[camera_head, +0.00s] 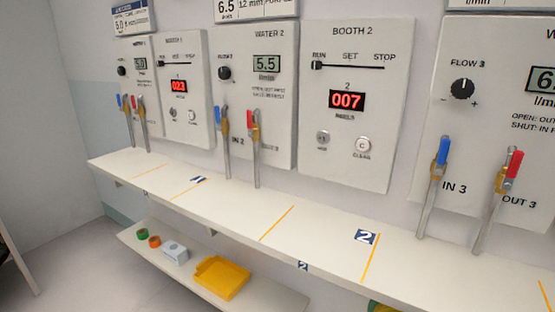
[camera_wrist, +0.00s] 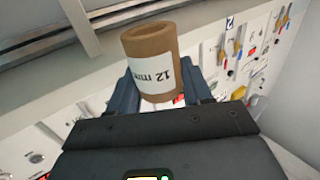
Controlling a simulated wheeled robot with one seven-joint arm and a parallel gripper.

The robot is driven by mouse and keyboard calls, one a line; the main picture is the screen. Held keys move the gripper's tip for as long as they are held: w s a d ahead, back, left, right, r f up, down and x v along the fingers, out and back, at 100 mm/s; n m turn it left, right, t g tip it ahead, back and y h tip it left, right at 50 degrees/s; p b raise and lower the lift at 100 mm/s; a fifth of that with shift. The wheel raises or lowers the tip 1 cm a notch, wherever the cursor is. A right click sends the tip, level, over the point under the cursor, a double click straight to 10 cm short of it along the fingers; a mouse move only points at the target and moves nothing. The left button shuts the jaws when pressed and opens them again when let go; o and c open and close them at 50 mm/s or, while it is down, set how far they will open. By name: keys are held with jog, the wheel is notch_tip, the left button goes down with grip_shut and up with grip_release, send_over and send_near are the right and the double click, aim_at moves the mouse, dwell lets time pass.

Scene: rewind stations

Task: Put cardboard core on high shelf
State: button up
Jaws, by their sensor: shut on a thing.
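A brown cardboard core (camera_wrist: 150,45) with a white "12 mm" label stands out between the fingers of my gripper (camera_wrist: 161,90) in the wrist view. The dark fingers are shut on its sides, and its hollow end shows at the top of the picture. The gripper and core are not in the head view. A long white upper shelf (camera_head: 225,196) runs below the wall panels in the head view, with a lower shelf (camera_head: 267,291) under its left part. I cannot tell which shelf is the high one.
The upper shelf's top looks bare, with yellow lines and number plates. Pipes with blue and red valve handles (camera_head: 440,151) rise behind it. The lower shelf holds a yellow tray (camera_head: 221,278), a grey box (camera_head: 175,253), and orange (camera_head: 154,242) and green (camera_head: 142,233) rolls.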

jog(key=s+f, duration=0.3)
jog(key=f, duration=0.8)
jog(key=shift+d+f, duration=0.3)
jog(key=shift+d, duration=0.05)
